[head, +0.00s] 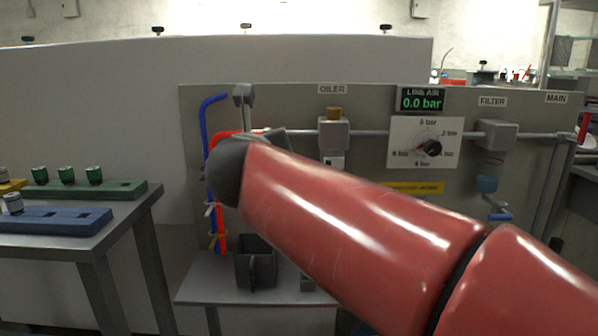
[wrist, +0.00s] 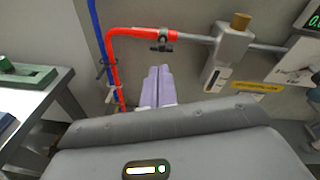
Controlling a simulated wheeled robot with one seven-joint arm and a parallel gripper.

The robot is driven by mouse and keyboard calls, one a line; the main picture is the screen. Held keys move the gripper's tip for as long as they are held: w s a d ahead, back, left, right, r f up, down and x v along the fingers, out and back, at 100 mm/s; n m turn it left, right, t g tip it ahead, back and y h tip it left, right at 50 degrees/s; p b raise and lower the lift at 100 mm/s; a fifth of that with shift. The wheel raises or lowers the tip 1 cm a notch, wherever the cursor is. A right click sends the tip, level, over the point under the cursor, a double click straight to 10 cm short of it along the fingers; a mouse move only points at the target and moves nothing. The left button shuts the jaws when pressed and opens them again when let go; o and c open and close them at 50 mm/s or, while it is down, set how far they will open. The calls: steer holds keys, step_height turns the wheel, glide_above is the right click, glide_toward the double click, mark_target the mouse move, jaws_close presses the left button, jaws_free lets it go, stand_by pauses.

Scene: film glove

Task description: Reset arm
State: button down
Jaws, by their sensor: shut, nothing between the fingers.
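My gripper shows in the wrist view as two pale lavender fingers (wrist: 157,88), side by side and shut, with nothing between them. They point toward the grey panel, below the red hose (wrist: 113,62) and a small dark valve fitting (wrist: 161,42) at the end of the pipe. In the head view my red arm reaches across the panel from the lower right, its dark wrist end in front of the hoses. The fingers cannot be made out there. No object is held.
The panel (head: 376,166) carries an oiler (head: 334,135), a gauge dial (head: 426,143), a display reading 0.0 bar (head: 420,101) and a filter (head: 491,135). A blue hose (head: 205,125) hangs at its left. A dark container (head: 256,262) stands on a low shelf (head: 205,286). A table (head: 125,213) with trays is at left.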

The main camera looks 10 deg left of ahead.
steer(key=s+d+r+n+t+y, duration=0.1)
steer(key=s+d+r+n+y, duration=0.2)
steer(key=n, duration=0.7)
steer(key=s+d+f+n+g+h, duration=0.2)
steer(key=s+d+f+n+g, duration=0.2)
steer(key=s+d+f+n, duration=0.3)
steer(key=s+d+f+n+g+h+p, duration=0.1)
steer(key=s+d+f+n+g, duration=0.2)
steer(key=s+d+f+n, duration=0.4)
steer(key=s+d+f+n+g+h, duration=0.2)
steer(key=s+d+f+n+g, duration=0.2)
steer(key=d+f, duration=0.7)
steer(key=s+f+n, duration=0.2)
steer(key=s+f, duration=0.1)
steer(key=f, duration=0.2)
steer(key=shift+s+d+f+n+g+h, duration=0.2)
steer(key=shift+n+g+h, duration=0.1)
steer(key=shift+n, duration=0.1)
steer(key=c, duration=2.2)
jaws_free()
steer(key=shift+w+r, duration=0.1)
